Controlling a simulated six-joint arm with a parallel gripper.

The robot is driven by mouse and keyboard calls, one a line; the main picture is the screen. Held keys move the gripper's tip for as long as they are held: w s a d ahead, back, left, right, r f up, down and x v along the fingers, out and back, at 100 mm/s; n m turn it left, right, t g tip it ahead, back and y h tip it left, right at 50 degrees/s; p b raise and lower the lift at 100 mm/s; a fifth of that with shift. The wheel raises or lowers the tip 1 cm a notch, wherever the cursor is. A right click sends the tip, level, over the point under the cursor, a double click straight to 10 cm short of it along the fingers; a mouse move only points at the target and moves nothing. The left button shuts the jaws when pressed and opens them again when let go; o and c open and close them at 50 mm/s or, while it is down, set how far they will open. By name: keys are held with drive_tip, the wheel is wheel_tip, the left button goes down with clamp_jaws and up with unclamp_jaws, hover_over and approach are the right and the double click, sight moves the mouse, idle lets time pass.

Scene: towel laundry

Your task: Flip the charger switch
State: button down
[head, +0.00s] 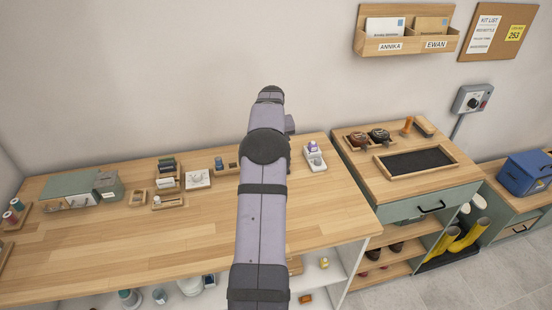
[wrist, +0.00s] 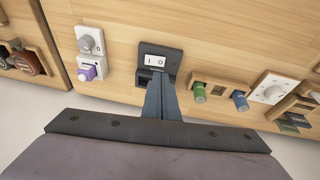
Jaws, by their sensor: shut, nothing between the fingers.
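The charger (wrist: 172,54) is a dark box on the wooden table, in the top middle of the wrist view. Its white switch (wrist: 155,61) carries the marks 1 and 0; I cannot tell which side is pressed. My gripper (wrist: 158,76) is shut and empty, its fingertips at the charger just below the switch in the picture. I cannot tell whether they touch it. The fingers hide the charger's lower part. In the head view my arm hides the charger and the gripper.
A white unit with a purple item (head: 313,149) stands close beside the charger. On its other side are a small wooden holder (head: 225,165) with green and blue pieces and a white dial plate (head: 197,178). The table's front (head: 170,255) is clear.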

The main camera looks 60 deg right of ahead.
drive_tip(key=w+b+v, duration=0.1)
drive_tip(key=b+v, duration=0.1)
drive_tip(key=v, duration=0.5)
drive_tip(key=shift+s+a, duration=0.2)
drive_tip(key=w+a+f+n+y, duration=0.1)
drive_tip(key=w+a, duration=0.2)
drive_tip(key=a, duration=0.7)
drive_tip(key=w+a+f+n, duration=0.1)
drive_tip(key=w+a+n, duration=0.1)
drive_tip(key=a, duration=0.8)
drive_tip(key=w+a+f+n+y, duration=0.1)
drive_tip(key=w+a, duration=0.2)
drive_tip(key=a, duration=0.7)
drive_tip(key=s+a+f+n, duration=0.2)
drive_tip(key=s+a+f, duration=0.1)
drive_tip(key=s+a, duration=0.5)
drive_tip(key=s+a+f+n+g+y, duration=0.1)
drive_tip(key=s+a+f+n, duration=0.1)
drive_tip(key=s+a, duration=0.7)
drive_tip(key=a+f, duration=0.1)
drive_tip(key=a, duration=0.5)
drive_tip(key=shift+f+n+g, duration=0.25)
drive_tip(key=shift+n+g, duration=0.05)
